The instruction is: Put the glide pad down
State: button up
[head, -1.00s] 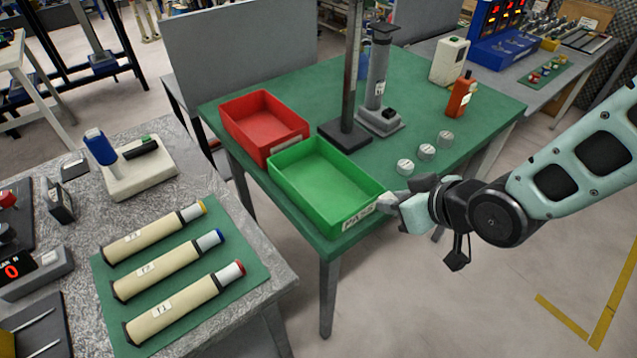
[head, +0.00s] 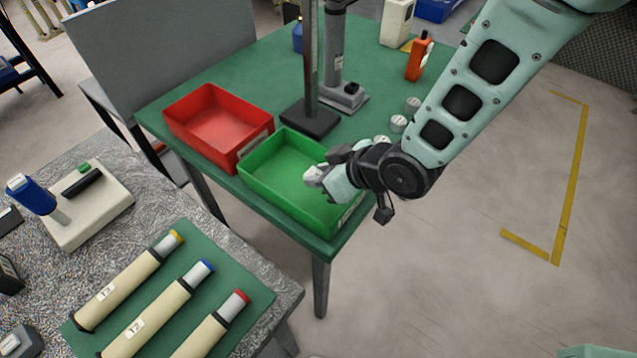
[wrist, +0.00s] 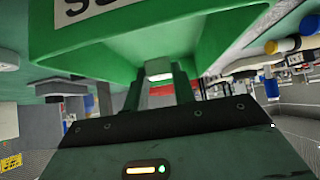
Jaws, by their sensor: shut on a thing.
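The glide pad (wrist: 159,71) is a small pale block between my two fingers in the wrist view. My gripper (head: 318,176) is shut on it. In the head view the gripper overlaps the right part of the green tray (head: 262,197); its exact height over the tray is hard to tell. In the wrist view the green tray (wrist: 215,42) fills the upper middle, just beyond the fingers.
A red tray (head: 217,122) stands left of the green one on the green-topped table (head: 166,98). A black-based post (head: 310,119) stands behind. Grey discs (head: 398,124) lie to the right, partly behind my arm. Cream tubes (head: 150,303) lie on the nearer bench.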

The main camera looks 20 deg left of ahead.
jog(key=shift+f+p, duration=0.35)
jog(key=shift+f, duration=1.85)
jog(key=shift+f, duration=0.15)
jog(key=o, duration=1)
jog(key=shift+o, duration=0.2)
